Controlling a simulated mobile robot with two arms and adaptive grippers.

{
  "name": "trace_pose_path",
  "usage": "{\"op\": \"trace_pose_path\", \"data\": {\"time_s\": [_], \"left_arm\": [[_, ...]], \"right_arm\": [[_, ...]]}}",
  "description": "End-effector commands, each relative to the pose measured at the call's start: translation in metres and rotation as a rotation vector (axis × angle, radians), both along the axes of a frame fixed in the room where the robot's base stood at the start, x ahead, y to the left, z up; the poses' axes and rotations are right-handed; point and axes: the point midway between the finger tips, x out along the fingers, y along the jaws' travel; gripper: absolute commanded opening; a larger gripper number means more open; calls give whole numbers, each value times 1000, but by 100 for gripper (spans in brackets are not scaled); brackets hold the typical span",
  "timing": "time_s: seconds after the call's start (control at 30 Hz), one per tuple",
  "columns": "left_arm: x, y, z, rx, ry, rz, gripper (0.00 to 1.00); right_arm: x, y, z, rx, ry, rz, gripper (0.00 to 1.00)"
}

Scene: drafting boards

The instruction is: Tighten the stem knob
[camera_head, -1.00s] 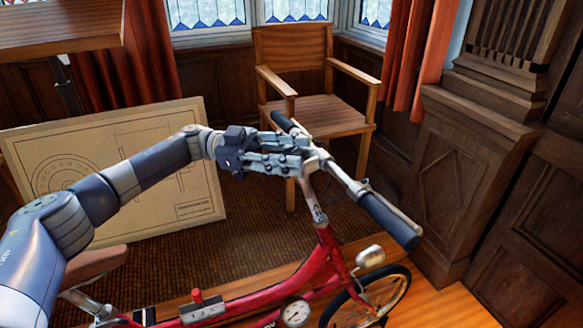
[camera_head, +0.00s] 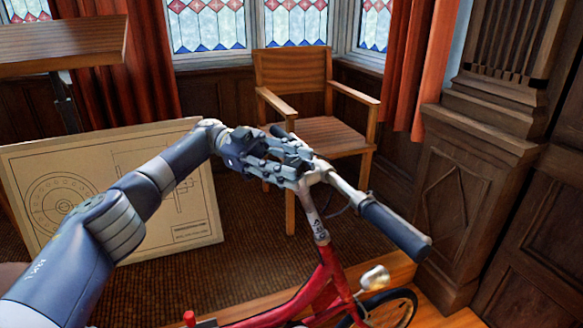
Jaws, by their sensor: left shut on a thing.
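A red bicycle (camera_head: 330,284) stands in front of me, with a silver handlebar stem (camera_head: 312,212) and dark blue grips. My left gripper (camera_head: 302,170) comes in from the left and is shut at the top of the stem, by the handlebar (camera_head: 345,188). Its fingers cover what they grip, so the stem knob itself is hidden. The right-hand grip (camera_head: 395,230) points toward the lower right. The far grip shows only in part behind my gripper. My right gripper is not in view.
A wooden armchair (camera_head: 320,132) stands behind the handlebar. A framed technical drawing (camera_head: 110,160) leans at the left under a wooden drafting board (camera_head: 60,45). A carved wooden pillar (camera_head: 470,190) stands close on the right. Carpet lies open left of the bicycle.

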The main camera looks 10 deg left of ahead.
Motion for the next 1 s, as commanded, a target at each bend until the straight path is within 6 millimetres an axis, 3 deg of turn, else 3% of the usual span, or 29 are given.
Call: {"op": "trace_pose_path", "data": {"time_s": [0.27, 0.3, 0.4, 0.77, 1.0], "left_arm": [[0, -1, 1, -3, -1, -3, 11], [0, -1, 1, -3, -1, -3, 40], [0, -1, 1, -2, -1, -2, 56], [0, -1, 4, -2, -1, 0, 56], [0, -1, 41, -2, -6, -1, 56]], "right_arm": [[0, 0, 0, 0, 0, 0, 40], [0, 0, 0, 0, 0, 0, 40], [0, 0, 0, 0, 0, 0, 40], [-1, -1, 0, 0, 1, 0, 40], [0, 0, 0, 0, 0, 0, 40]]}}
